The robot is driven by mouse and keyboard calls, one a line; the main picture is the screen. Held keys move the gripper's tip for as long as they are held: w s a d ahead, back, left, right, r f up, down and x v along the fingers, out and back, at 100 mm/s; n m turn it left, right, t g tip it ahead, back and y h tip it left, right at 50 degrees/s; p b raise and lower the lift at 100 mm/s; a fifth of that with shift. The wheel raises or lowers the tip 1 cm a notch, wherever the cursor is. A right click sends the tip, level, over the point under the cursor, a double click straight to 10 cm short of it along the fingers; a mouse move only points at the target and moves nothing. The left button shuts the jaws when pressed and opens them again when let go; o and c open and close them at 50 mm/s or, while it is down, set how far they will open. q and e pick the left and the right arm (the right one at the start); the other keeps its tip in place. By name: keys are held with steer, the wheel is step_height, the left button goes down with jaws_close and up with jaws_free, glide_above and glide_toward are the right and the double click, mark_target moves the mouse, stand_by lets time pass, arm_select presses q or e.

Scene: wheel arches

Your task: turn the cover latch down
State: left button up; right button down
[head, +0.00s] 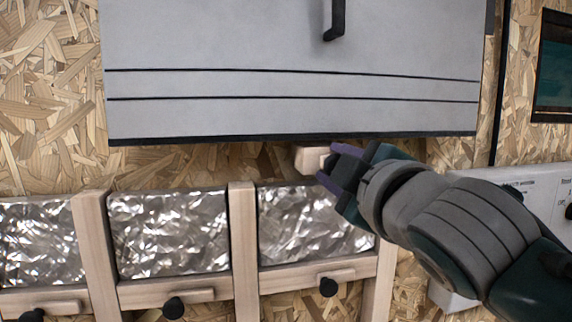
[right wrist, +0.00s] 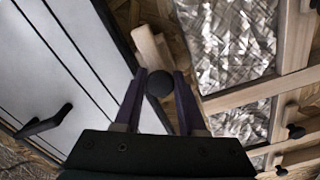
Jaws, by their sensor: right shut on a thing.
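The cover latch is a pale wooden bar (head: 309,158) just under the lower edge of the grey cover (head: 290,118). In the right wrist view the latch bar (right wrist: 149,48) lies roughly parallel to that edge, with a round black knob (right wrist: 158,83) at its near end. My right gripper (head: 328,163) reaches in from the right and its purple fingers close around the knob. The fingers of this gripper (right wrist: 159,88) also show in the wrist view, one on each side of the knob. Part of the latch is hidden behind the fingers. My left gripper is out of view.
Below are crinkled foil panels (head: 171,233) in wooden frames (head: 243,238), with several similar black knobs (head: 328,287). A black handle (head: 335,20) sticks out from the grey cover. A white box with dials (head: 512,190) is on the right, behind my arm.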

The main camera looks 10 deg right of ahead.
steer(key=shift+d, duration=0.1)
steer(key=c, duration=0.5)
jaws_free()
steer(key=s+b, duration=0.3)
steer(key=s, duration=0.7)
steer(key=shift+d, duration=0.15)
